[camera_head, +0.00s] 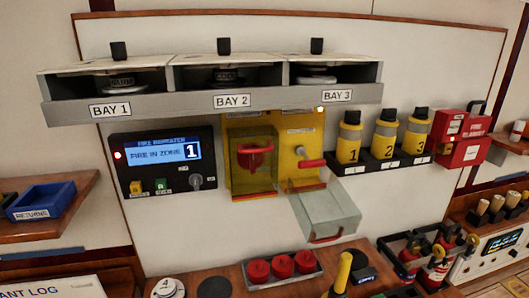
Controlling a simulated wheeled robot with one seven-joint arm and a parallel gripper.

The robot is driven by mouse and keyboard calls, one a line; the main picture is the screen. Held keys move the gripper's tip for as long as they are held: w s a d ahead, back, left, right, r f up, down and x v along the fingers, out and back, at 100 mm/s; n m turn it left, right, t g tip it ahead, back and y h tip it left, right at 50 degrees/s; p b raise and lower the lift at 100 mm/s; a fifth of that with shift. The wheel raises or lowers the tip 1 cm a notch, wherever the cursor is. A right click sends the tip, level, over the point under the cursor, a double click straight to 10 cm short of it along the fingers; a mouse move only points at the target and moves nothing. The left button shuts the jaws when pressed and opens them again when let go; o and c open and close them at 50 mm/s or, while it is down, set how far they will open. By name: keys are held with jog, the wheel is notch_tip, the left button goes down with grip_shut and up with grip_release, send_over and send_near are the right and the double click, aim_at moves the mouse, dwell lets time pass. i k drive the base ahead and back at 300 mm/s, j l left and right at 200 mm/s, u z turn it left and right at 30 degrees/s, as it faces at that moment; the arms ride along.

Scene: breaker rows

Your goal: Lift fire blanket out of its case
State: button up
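A red case with white labels (464,152) is on the right part of the wall panel, just right of the numbered canisters. It looks like the fire blanket's case, but its lettering is too small to read. I cannot make out the blanket itself. My gripper is not in this view.
Yellow canisters (384,140) stand in a black rack left of the case. A clear cover (325,211) hangs open below a yellow panel (304,150). Red extinguishers (433,272) and a tabletop (208,288) are below. A small shelf (512,142) lies to the right.

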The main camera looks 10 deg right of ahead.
aim_at(477, 126)
jog(key=z, duration=1.7)
